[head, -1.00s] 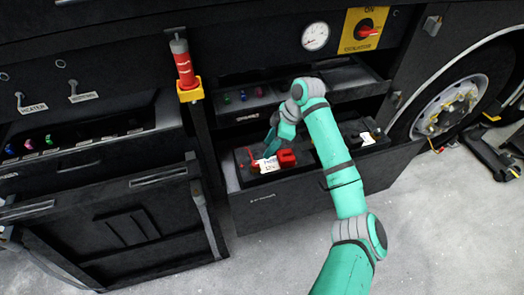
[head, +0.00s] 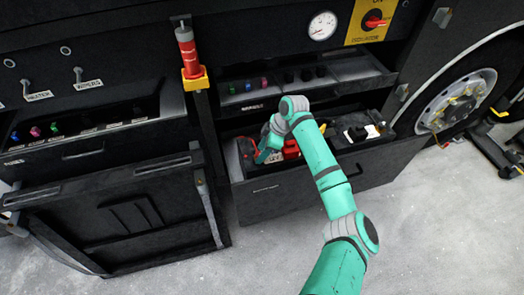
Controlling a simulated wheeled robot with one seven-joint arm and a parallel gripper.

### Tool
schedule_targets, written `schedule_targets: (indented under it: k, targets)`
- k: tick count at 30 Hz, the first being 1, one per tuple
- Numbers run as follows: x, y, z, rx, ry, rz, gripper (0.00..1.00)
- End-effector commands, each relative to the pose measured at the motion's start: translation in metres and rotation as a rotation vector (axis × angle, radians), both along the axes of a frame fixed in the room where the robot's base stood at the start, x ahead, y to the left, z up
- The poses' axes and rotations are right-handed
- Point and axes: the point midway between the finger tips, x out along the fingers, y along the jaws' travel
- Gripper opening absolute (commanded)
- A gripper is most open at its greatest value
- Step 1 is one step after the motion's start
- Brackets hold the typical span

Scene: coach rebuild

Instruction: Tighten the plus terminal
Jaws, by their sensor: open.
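The battery drawer (head: 290,202) is pulled out below the panel, with battery tops inside. A red block (head: 291,149), which looks like the plus terminal's cover, sits in the drawer beside my wrist. A thin red part (head: 245,147) lies to its left. My gripper (head: 262,157) points down into the drawer between these two red parts, low over the left battery. Its fingers are open but small and partly hidden by my own wrist. I cannot tell whether they touch anything. The terminal itself and its nut are too small or hidden to make out.
A black and white part (head: 357,133) stands at the drawer's right. A shelf with coloured knobs (head: 248,86) overhangs the drawer's back. A red and yellow cylinder (head: 188,55) hangs at upper left. An open hatch (head: 125,220) stands left. The wheel (head: 455,100) is at right; floor in front is clear.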

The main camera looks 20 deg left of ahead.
Motion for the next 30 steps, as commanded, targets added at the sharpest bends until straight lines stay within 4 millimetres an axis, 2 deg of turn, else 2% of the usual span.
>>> schedule_targets:
  k: [3,4,6,9,20,30]
  targets:
    - [0.0000,0.0001,0.0000,0.000,0.000,0.000,0.43]
    - [0.0000,0.0001,0.0000,0.000,0.000,0.000,0.38]
    - [0.0000,0.0001,0.0001,0.000,0.000,0.000,0.21]
    - [0.0000,0.0000,0.0002,0.000,0.000,0.000,0.02]
    - [-0.0010,0.0002,-0.0001,0.004,0.001,-0.048,0.02]
    - [-0.0045,0.0007,-0.0002,0.005,0.002,-0.280,0.02]
